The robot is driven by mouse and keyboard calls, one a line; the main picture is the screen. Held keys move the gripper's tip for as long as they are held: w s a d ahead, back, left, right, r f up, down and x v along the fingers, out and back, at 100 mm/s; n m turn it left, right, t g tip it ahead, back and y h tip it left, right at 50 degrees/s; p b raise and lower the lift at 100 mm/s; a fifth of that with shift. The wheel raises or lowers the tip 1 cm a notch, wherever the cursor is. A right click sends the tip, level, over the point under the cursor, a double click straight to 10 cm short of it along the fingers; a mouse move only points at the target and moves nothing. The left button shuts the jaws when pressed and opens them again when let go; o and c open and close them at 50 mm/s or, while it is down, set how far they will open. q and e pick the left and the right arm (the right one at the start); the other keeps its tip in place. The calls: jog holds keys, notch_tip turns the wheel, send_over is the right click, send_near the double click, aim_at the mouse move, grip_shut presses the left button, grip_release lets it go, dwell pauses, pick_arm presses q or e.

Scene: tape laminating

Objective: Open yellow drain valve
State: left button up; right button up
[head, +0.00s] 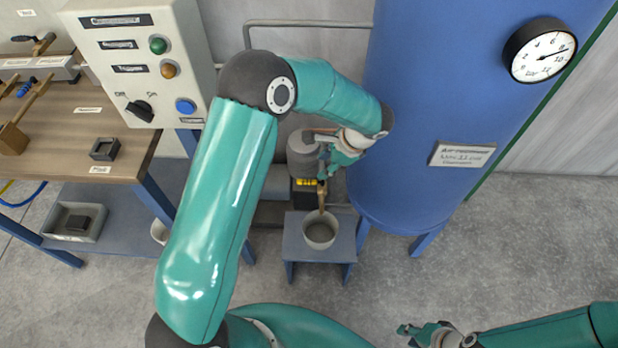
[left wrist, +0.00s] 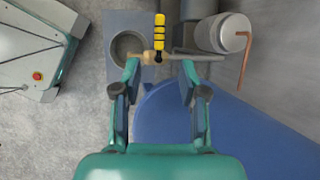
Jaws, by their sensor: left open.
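The drain valve has a yellow lever with black bands (left wrist: 158,38) and a brass body (left wrist: 149,57), seen in the left wrist view at the end of a grey pipe. In the head view its yellow lever (head: 306,182) shows beside my gripper, and a brass spout (head: 321,196) points down over the cup. My left gripper (left wrist: 160,68) is open, with its fingertips on either side of the valve body and pipe. The lever lies beyond the fingertips. In the head view my left gripper (head: 324,165) partly hides the valve. My right gripper (head: 409,331) is at the bottom right, away from the valve.
A grey cup (head: 319,235) stands on a small blue-grey stool (head: 293,245) under the spout. The blue air tank (head: 420,120) with a pressure gauge (head: 540,50) stands close on the right. A control box (head: 150,60) and workbench (head: 75,140) are on the left.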

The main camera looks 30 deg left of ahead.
aim_at(307, 181)
pick_arm(q)
jog(key=x, duration=1.1)
jog(key=shift+a+f, duration=0.1)
jog(key=shift+f, duration=0.15)
grip_shut()
